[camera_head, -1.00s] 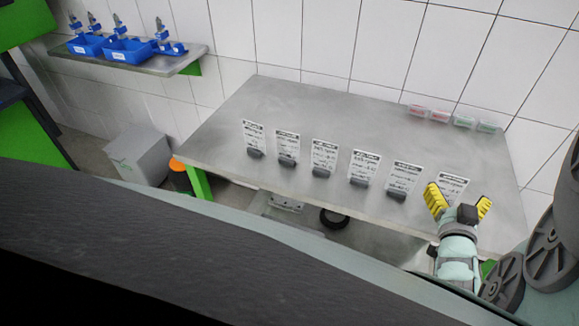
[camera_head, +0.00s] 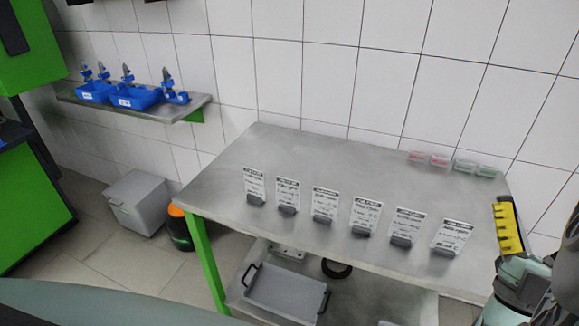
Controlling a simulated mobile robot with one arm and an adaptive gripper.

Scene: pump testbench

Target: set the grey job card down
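A row of pale job cards stands upright in dark grey holders along the front of the metal table (camera_head: 330,150). The leftmost card (camera_head: 254,184) and the rightmost card (camera_head: 453,236) mark the ends of the row. All look whitish with dark print, so I cannot tell which one is the grey card. My gripper (camera_head: 509,229) is at the right end of the table, to the right of the rightmost card and apart from it in the picture. One yellow-padded finger shows clearly; the other is not clearly visible. No card shows in the gripper.
Small red and green clear boxes (camera_head: 452,164) sit at the table's back right. A grey tray (camera_head: 286,293) lies on the lower shelf. A wall shelf (camera_head: 190,108) holds blue bins. A grey bin (camera_head: 138,203) stands on the floor.

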